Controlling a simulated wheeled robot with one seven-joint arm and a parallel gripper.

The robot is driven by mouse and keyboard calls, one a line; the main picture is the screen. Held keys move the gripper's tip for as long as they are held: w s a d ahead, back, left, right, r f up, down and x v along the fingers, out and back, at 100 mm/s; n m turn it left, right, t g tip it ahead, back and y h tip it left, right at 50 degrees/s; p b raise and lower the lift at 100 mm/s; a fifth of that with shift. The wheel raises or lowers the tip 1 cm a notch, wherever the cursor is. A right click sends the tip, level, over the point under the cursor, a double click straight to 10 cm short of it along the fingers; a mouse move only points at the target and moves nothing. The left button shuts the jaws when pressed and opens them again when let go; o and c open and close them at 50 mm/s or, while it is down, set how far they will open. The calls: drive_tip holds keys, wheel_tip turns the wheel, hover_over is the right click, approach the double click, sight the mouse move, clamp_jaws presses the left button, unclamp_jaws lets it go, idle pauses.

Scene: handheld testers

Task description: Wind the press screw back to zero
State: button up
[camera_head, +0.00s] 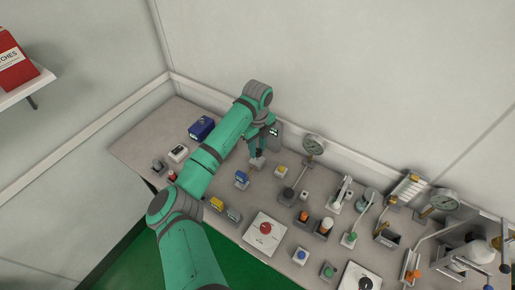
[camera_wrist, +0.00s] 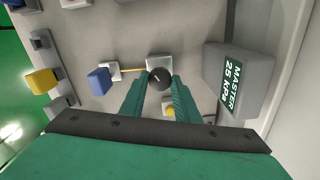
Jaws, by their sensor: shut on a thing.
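A dark round knob (camera_wrist: 160,78) with a pale mark, which looks like the press screw, sits over a light square base (camera_wrist: 158,62) in the wrist view. My gripper (camera_wrist: 159,82) has its two green fingers on either side of the knob and is shut on it. In the head view my gripper (camera_head: 257,157) points down at the back of the bench, and the knob cannot be made out between the fingers. A grey box labelled "MASTER 25 kPa" (camera_wrist: 232,82) stands right of the knob in the wrist view, apart from the fingers.
A blue block (camera_wrist: 99,81) and a yellow block (camera_wrist: 43,81) stand left in the wrist view. Several levers and testers crowd the bench's right side. A white plate with a red knob (camera_head: 265,228) lies in front.

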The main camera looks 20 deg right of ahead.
drive_tip(key=n, duration=0.3)
drive_tip(key=shift+s+d+f+n, duration=0.1)
drive_tip(key=shift+n, duration=0.3)
drive_tip(key=n, duration=1)
drive_tip(key=shift+n, duration=0.4)
drive_tip(key=n, duration=0.3)
drive_tip(key=shift+n, duration=0.3)
drive_tip(key=n, duration=0.3)
drive_tip(key=shift+n, duration=0.3)
drive_tip(key=n, duration=1.3)
drive_tip(key=shift+f+n, duration=0.1)
drive_tip(key=shift+n, duration=0.2)
drive_tip(key=n, duration=0.4)
drive_tip(key=shift+n, duration=0.3)
drive_tip(key=n, duration=0.3)
drive_tip(key=shift+n, duration=0.3)
drive_tip(key=n, duration=0.6)
drive_tip(key=shift+s, duration=0.1)
drive_tip(key=n, duration=0.6)
drive_tip(key=shift+f+n, duration=0.1)
drive_tip(key=shift+n, duration=0.2)
